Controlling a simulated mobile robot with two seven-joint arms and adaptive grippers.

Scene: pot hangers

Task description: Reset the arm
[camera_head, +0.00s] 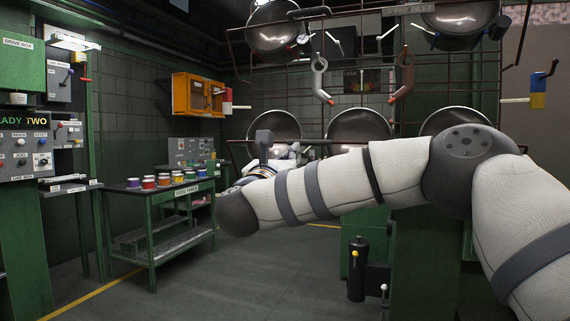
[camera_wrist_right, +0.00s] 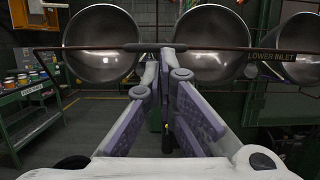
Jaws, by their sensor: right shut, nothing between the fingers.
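My right arm crosses the head view from the right edge, bent at a dark joint. Its right gripper is largely hidden behind the arm in that view. In the right wrist view the right gripper (camera_wrist_right: 163,70) points forward. Its two purple-padded fingers converge, with tips close together and nothing held between them. The tips appear in front of a rack bar (camera_wrist_right: 90,48), between two hanging pots, the left one (camera_wrist_right: 102,40) and the middle one (camera_wrist_right: 211,42). I cannot tell whether the fingers touch the bar. My left gripper is in neither view.
A rack of bars with hanging pots (camera_head: 358,128) and hooks (camera_head: 319,78) stands behind the arm. A green table (camera_head: 150,205) with several coloured cups stands at left. Control panels (camera_head: 20,150) line the left edge. An orange cabinet (camera_head: 198,95) hangs at the back. Floor left of centre is clear.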

